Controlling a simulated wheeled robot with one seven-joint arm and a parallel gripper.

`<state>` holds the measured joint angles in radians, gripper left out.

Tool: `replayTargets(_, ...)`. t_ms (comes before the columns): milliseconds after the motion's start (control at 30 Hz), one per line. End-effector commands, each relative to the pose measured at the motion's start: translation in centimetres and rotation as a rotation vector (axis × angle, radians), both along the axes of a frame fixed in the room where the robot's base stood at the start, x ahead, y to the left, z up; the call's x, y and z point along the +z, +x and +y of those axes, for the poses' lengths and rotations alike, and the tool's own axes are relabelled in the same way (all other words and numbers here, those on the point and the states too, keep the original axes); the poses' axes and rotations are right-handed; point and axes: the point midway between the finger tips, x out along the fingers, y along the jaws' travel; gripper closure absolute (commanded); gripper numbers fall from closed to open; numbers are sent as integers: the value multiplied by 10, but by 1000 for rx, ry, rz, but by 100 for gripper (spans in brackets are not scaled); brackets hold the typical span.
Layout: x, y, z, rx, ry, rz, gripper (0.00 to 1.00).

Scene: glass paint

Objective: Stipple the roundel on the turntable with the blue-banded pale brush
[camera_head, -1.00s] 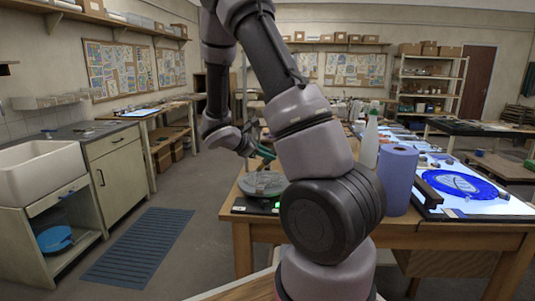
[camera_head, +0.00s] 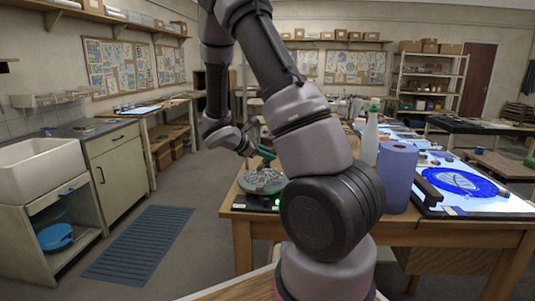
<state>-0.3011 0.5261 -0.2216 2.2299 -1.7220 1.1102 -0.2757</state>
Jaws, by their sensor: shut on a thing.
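The roundel (camera_head: 258,181) is a grey disc with a speckled, mottled surface. It lies on the turntable at the left end of the wooden table, on a dark base with a small green light. My gripper (camera_head: 254,149) is above the roundel, mostly seen from behind and small in the view. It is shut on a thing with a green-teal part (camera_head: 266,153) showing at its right. The brush's blue band and pale tip cannot be made out, and whether bristles touch the roundel cannot be told. My arm hides part of the table behind it.
A blue paper roll (camera_head: 398,178) and a white spray bottle (camera_head: 370,138) stand right of my arm. A lit panel with a blue round piece (camera_head: 462,182) lies at the table's right. A sink (camera_head: 42,166) is at the left, with open floor and a blue mat (camera_head: 138,244) between.

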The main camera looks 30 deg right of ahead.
Motion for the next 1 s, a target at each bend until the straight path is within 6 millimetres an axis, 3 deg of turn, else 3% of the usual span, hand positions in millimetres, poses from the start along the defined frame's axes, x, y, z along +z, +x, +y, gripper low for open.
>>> replayTargets(767, -3, 0, 0, 1, 1, 2, 100)
replayTargets(1000, 8, 0, 0, 0, 1, -1, 100)
